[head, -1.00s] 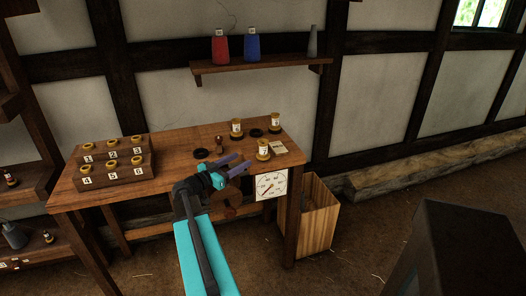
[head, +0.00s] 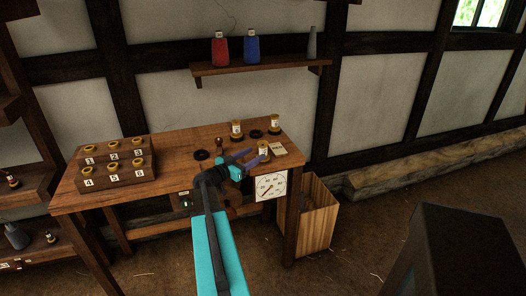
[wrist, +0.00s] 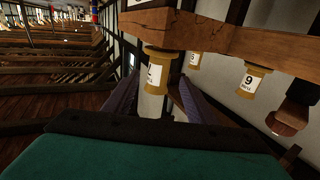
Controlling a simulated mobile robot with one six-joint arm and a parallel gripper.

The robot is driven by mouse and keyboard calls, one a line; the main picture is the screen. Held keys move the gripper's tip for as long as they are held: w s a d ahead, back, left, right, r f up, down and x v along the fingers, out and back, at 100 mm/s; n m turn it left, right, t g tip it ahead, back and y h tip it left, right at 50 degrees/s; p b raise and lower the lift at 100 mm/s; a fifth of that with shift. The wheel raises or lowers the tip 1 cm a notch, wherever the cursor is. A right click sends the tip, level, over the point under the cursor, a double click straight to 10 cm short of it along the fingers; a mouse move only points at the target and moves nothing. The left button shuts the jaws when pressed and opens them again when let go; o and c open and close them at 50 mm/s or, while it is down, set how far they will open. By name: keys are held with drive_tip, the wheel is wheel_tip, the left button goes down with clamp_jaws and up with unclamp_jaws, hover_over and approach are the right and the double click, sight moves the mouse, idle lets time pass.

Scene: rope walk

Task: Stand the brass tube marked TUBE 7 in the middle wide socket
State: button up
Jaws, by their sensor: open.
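A brass tube with a white label (head: 263,148) stands near the front right of the bench; its number is too small to read surely. My gripper (head: 255,156) is open, low over the bench, its fingertips close to this tube. In the wrist view, which shows the bench upside down, the tube (wrist: 155,73) stands between the two purple fingers, which look apart from it. Black ring-shaped sockets lie on the bench, one at the left (head: 202,155) and one at the back (head: 256,133). I cannot tell which is the middle wide one.
Another tube (head: 236,129) stands at the back, and one marked 9 (wrist: 247,83) shows in the wrist view. A stepped rack (head: 152,165) numbered 1 to 6 is at the left. A dial (head: 270,186) hangs on the bench front.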

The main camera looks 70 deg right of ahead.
sight(260, 150)
drive_tip(key=shift+s+d, duration=0.1)
drive_tip(key=shift+d, duration=0.15)
drive_tip(key=shift+d, duration=0.1)
drive_tip(key=shift+r+p+x, duration=0.15)
drive_tip(key=shift+p+x, duration=0.45)
drive_tip(key=shift+x, duration=0.35)
drive_tip(key=shift+r+p+x, duration=0.15)
drive_tip(key=shift+p+x, duration=0.4)
drive_tip(key=shift+x, duration=0.4)
drive_tip(key=shift+s+d+f, duration=0.1)
drive_tip(key=shift+s+d, duration=0.25)
drive_tip(key=shift+d, duration=0.15)
clamp_jaws()
